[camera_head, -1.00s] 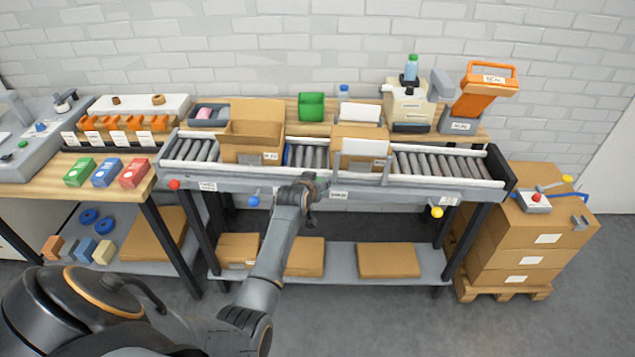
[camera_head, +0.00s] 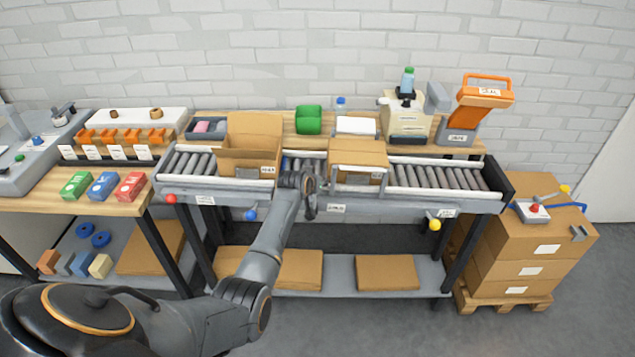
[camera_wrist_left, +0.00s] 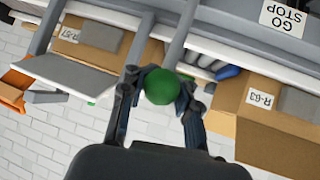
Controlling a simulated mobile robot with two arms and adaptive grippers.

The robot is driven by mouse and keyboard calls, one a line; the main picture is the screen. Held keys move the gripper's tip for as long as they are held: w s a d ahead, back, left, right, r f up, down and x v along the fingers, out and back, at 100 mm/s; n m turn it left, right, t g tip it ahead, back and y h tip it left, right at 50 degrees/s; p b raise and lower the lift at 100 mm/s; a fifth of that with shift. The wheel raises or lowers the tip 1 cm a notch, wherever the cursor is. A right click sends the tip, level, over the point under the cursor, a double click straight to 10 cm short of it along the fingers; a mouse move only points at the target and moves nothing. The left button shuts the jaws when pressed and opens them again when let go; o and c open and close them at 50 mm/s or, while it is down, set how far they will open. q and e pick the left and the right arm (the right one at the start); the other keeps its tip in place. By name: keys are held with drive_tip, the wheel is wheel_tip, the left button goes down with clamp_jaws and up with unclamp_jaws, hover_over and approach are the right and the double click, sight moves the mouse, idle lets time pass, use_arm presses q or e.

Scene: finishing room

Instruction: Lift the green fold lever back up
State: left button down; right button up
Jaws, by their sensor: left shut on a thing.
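The green fold lever has a round green knob (camera_wrist_left: 161,88), seen in the left wrist view at the end of a grey bar (camera_wrist_left: 181,30). My left gripper (camera_wrist_left: 160,76) is shut on this knob, one finger on each side. In the head view my left gripper (camera_head: 309,190) is at the conveyor's front rail, left of the right-hand carton (camera_head: 357,152). It hides the knob there. That carton shows in the wrist view (camera_wrist_left: 72,30) with a grey plate (camera_wrist_left: 68,74) beside it. My right gripper is in neither view.
The roller conveyor (camera_head: 440,175) spans the bench. An open carton (camera_head: 245,160) sits to the left of my gripper. Red (camera_head: 171,198), blue (camera_head: 250,215) and yellow (camera_head: 435,225) knobs hang along the front. A carton stack (camera_head: 530,245) stands right.

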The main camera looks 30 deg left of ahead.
use_arm(q)
drive_tip(key=shift+w+a+r, duration=0.2)
drive_tip(key=shift+a+r, duration=0.15)
drive_tip(key=shift+r, duration=0.3)
drive_tip(key=c, duration=1)
unclamp_jaws()
drive_tip(key=shift+s, duration=0.15)
drive_tip(key=shift+s+f, duration=0.1)
drive_tip(key=shift+s, duration=0.15)
drive_tip(key=shift+f, duration=0.1)
drive_tip(key=shift+d, duration=0.15)
drive_tip(key=shift+s+d, duration=0.15)
drive_tip(key=shift+s, duration=0.1)
drive_tip(key=v, duration=1.1)
drive_tip(key=shift+s+r, duration=0.15)
drive_tip(key=shift+r, duration=0.15)
